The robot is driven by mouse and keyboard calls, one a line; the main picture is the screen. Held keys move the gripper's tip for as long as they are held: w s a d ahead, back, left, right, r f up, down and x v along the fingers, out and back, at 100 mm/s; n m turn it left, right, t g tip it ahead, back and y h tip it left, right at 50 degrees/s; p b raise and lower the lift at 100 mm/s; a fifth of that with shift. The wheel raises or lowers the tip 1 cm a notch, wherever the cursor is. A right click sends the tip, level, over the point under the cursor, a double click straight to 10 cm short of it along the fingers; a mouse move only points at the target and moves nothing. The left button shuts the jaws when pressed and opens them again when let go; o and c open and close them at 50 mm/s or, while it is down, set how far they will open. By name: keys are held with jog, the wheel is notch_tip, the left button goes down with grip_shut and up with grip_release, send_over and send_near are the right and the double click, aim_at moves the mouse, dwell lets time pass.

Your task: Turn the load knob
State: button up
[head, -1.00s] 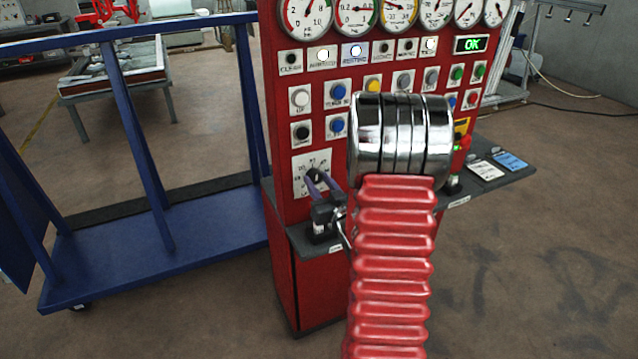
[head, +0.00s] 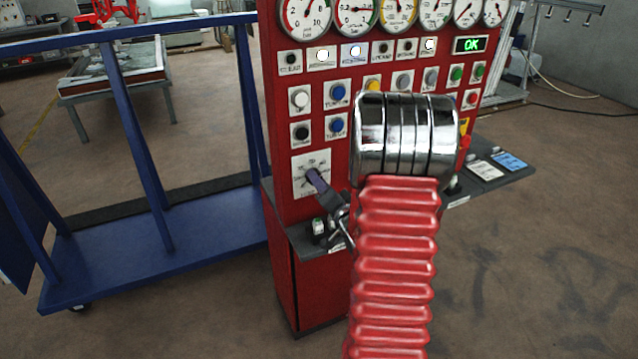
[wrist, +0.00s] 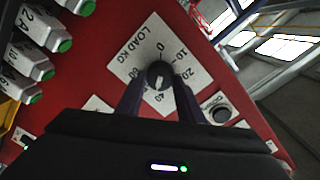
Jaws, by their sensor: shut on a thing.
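The load knob (wrist: 157,69) is a small round black knob with a white mark. It sits in the middle of a white dial plate (wrist: 140,44) printed "LOAD KG" with numbers around it. In the wrist view my gripper (wrist: 160,86) has one dark purple finger on each side of the knob and is shut on it. In the head view my gripper (head: 316,181) reaches the white dial plate (head: 305,160) at the lower left of the red panel. There the fingers overlap and hide the knob. Which number the mark points to is not clear.
The red panel (head: 285,205) carries gauges, lamps, buttons and a green "OK" display (head: 471,44). A grey ledge (head: 300,240) juts out below the dial. A blue frame cart (head: 200,222) stands at the left. Open floor lies at the right.

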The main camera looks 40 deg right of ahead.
jog(key=shift+s+d+f+m, duration=0.1)
jog(key=shift+d+m, duration=0.05)
jog(key=shift+m, duration=1.55)
jog(key=o, duration=1.1)
jog(key=shift+c, duration=0.2)
